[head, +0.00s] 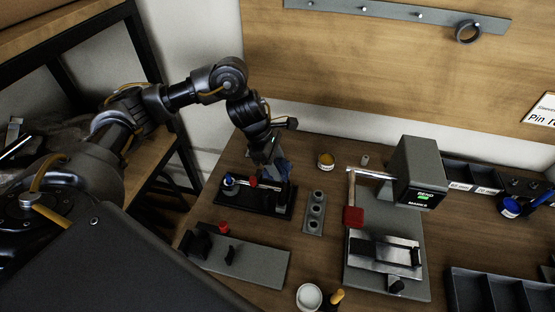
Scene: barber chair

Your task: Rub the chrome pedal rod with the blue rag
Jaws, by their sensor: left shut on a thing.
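The blue rag (282,168) hangs bunched in my left gripper (272,156), which is shut on it at the back of the bench. The gripper and rag are over the right part of the rod. My right gripper is not in view.
A grey block with holes (314,212) stands right of the fixture. A grey plate with black blocks (240,262) lies in front. A bending device with a red handle (353,216) and grey box (417,172) stands right. A white cup (309,297) is at the front.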

